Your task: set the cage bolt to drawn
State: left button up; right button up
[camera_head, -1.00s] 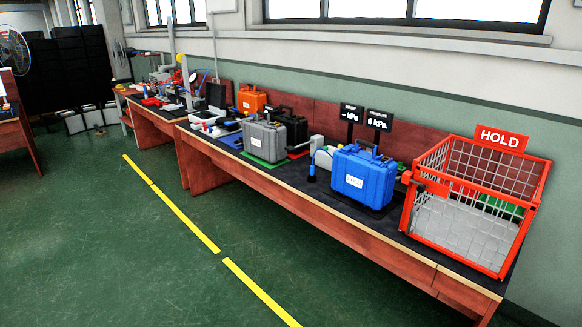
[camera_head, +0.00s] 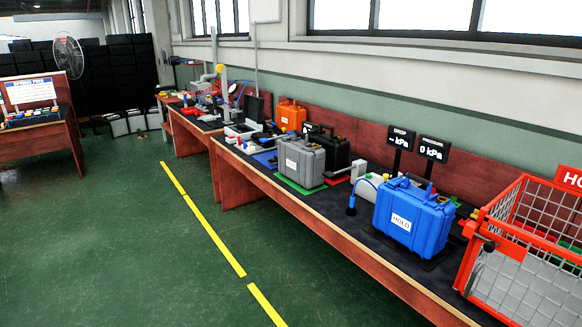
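The cage (camera_head: 486,215) is a red-framed wire box with grey mesh at the right end of the long bench, cut off by the right edge of the view. A red HOLD sign (camera_head: 571,179) shows at its top, partly cut off. A red block with a small dark part, possibly the bolt (camera_head: 489,243), sits on the cage's upper left front. It is too small to tell whether it is drawn or shot. Neither of my grippers is in view.
Grey (camera_head: 301,163), black and orange cases stand farther along. Green floor with a yellow line (camera_head: 214,232) is open in front. Another table (camera_head: 45,140) stands at left.

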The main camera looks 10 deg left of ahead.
aim_at(489, 247)
jog(key=z, duration=1.25)
